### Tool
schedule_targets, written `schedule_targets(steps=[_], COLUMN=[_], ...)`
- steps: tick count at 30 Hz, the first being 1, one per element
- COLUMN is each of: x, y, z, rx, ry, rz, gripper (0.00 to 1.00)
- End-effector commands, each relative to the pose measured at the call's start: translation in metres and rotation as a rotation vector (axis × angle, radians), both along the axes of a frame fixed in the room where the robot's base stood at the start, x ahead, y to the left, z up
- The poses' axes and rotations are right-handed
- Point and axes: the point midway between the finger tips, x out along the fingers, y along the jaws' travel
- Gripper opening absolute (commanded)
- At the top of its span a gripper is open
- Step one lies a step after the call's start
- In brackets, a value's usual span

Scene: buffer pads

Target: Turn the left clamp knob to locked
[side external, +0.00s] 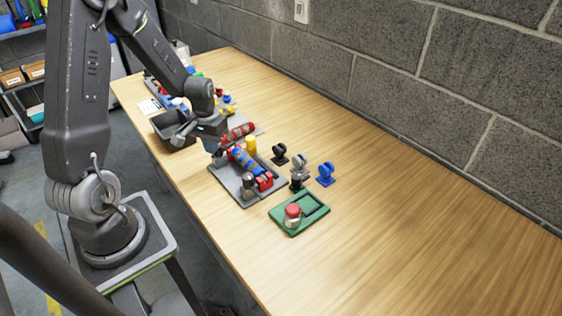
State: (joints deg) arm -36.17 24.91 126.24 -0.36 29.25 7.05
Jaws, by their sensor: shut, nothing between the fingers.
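A grey tray (226,180) on the wooden table holds a fixture with a blue cylinder (245,159) and red blocks (264,181). A small dark knob-like part (249,184) stands at the tray's near side. I cannot tell which part is the left clamp knob, or its setting. My gripper (217,158) is shut and empty over the tray's far left end. A red cylinder (238,132) shows close beside it; whether they touch is unclear. My wrist hides part of the tray.
Black (280,154), grey (298,173) and blue (326,174) rounded pieces stand right of the tray. A green tray (311,220) with a red-topped jar (292,214) is nearest. More trays and parts lie behind my wrist. The table's right side is clear; a block wall (400,90) runs behind.

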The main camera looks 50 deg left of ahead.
Motion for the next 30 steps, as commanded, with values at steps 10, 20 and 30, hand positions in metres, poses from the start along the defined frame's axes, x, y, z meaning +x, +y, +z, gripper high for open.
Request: schedule_targets(steps=[10, 20, 30], x=[-0.009, -0.008, -0.008], y=[0.003, 0.002, 0.001], z=[-0.009, 0.024, 0.052], rx=[0.01, 0.01, 0.007], ry=[-0.003, -0.005, -0.004], rz=[0.017, 0.013, 0.011], gripper=[0.0, 0.0, 0.0])
